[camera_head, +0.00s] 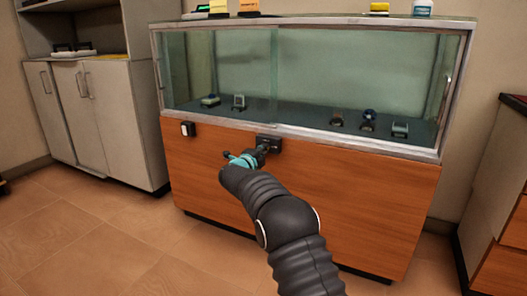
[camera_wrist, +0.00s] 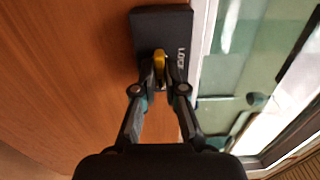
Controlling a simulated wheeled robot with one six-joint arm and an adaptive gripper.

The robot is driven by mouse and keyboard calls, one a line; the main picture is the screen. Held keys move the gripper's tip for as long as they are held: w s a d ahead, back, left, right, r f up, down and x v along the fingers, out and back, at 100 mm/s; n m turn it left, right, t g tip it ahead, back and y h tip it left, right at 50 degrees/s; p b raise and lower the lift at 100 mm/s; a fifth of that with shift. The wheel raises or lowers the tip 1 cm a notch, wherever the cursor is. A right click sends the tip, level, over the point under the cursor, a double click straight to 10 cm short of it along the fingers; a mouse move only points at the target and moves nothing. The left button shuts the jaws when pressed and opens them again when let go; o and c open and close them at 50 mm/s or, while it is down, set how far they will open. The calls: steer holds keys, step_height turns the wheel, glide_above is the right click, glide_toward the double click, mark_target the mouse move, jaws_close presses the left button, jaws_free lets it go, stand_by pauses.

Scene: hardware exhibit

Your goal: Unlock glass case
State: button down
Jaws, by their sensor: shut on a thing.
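The glass case (camera_head: 370,200) has a wooden lower front and sliding glass panes above, with a few small items inside. A black lock box (camera_head: 269,141) is fixed to the wood just under the glass. In the wrist view the lock box (camera_wrist: 150,25) carries partly readable lettering, and a small yellow, key-like piece (camera_wrist: 159,62) stands at its face. My gripper (camera_wrist: 160,75) is shut on the yellow piece, right at the lock box. In the head view my gripper (camera_head: 258,152) reaches the lock box and hides the yellow piece. The glass panes look closed.
A small black-and-white box (camera_head: 188,129) is on the wood to the left. Grey cabinets (camera_head: 95,110) stand at the left, and a wooden drawer unit (camera_head: 500,240) at the right. Small items sit on the case top. The tiled floor (camera_head: 110,240) at the left is clear.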

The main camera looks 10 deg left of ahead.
steer(key=c, duration=1.2)
jaws_free()
steer(key=shift+d, duration=0.1)
steer(key=shift+c, duration=0.2)
steer(key=v, duration=1.2)
